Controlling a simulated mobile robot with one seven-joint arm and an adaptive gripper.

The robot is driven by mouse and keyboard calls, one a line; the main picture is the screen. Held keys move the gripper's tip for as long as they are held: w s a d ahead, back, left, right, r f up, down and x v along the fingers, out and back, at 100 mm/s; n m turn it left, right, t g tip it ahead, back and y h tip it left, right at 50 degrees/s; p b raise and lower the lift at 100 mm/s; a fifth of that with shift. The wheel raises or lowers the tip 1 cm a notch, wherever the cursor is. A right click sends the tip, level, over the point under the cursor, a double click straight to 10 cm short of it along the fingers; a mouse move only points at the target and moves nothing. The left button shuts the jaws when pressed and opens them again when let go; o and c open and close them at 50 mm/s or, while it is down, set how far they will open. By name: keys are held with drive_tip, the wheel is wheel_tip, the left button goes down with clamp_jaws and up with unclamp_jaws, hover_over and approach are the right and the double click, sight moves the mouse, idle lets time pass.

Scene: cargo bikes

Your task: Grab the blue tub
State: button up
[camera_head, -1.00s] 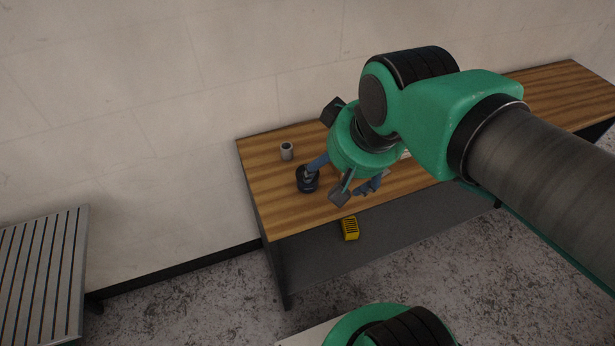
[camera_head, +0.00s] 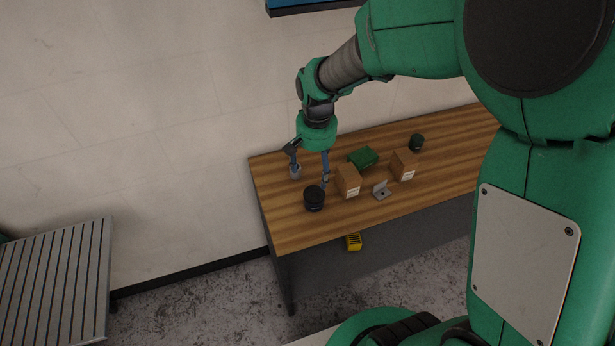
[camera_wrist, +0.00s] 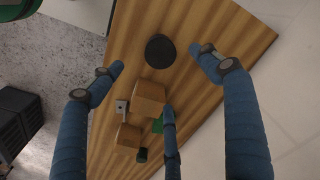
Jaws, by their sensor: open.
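No plainly blue tub shows. A dark round tub, near black (camera_head: 314,198), stands upright near the left end of the wooden table; in the wrist view it is a dark disc (camera_wrist: 160,51) seen from above. I cannot be sure which one is the blue tub. My gripper (camera_head: 309,174) points down over this end of the table, with its blue fingers spread and empty. In the wrist view the dark disc lies between the outer fingers, and a third finger (camera_wrist: 170,135) shows below it.
Two cardboard boxes (camera_head: 348,181) (camera_head: 404,165), a green block (camera_head: 363,157), a metal bracket (camera_head: 382,190) and a dark green tub (camera_head: 417,142) stand right of my gripper on the table (camera_head: 290,230). A wall is behind. A yellow crate (camera_head: 354,242) is below.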

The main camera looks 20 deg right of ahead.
sight(314, 193)
drive_tip(key=f, duration=0.1)
drive_tip(key=w+f, duration=0.1)
drive_tip(key=shift+w+d+f+p, duration=0.1)
drive_tip(key=shift+f+p, duration=0.25)
wheel_tip(314, 193, down, 9)
drive_tip(key=shift+r+b, duration=0.2)
drive_tip(key=shift+b, duration=0.4)
drive_tip(key=shift+d+f+b, duration=0.2)
drive_tip(key=shift+f+b, duration=0.35)
drive_tip(key=shift+f, duration=2.05)
drive_tip(key=shift+c, duration=0.3)
